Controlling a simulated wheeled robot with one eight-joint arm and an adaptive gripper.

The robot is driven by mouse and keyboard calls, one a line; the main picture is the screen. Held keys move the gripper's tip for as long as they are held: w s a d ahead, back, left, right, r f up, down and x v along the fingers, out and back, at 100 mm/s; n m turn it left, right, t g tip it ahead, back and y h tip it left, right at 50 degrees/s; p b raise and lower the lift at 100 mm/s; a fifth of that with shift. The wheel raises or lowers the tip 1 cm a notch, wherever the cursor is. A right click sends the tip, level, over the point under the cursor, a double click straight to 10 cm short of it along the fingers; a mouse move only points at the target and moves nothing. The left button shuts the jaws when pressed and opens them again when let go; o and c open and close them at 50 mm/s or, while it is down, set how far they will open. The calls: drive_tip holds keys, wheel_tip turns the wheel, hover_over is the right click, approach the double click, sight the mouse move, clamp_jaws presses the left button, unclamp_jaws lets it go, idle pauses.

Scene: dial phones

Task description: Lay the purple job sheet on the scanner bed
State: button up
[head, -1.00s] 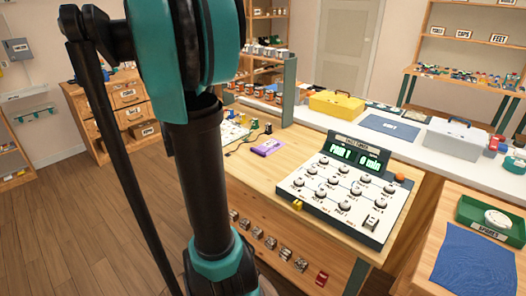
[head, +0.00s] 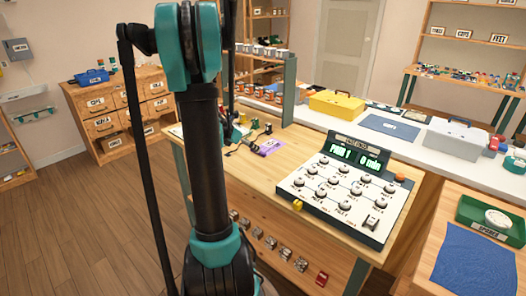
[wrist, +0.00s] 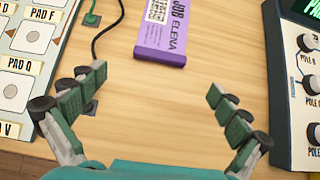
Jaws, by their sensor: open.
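The purple job sheet (head: 269,148) lies flat on the wooden bench, left of the dial panel. In the head view my gripper (head: 236,134) is small and partly hidden at the sheet's left. I cannot identify the scanner bed in either view.
The dial panel (head: 340,192) stands on the bench to the right. A pad board (wrist: 32,40) lies to the left, with a black cable (wrist: 98,35) beside the sheet. Behind are a yellow case (head: 337,104) and a flat blue mat (head: 390,127). The bench's front middle is clear.

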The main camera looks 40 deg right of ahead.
sight(256, 155)
drive_tip(key=shift+x, duration=3.7)
drive_tip(key=c, duration=1.1)
drive_tip(key=shift+c, duration=0.2)
drive_tip(key=shift+r, duration=0.15)
wheel_tip(256, 155, up, 20)
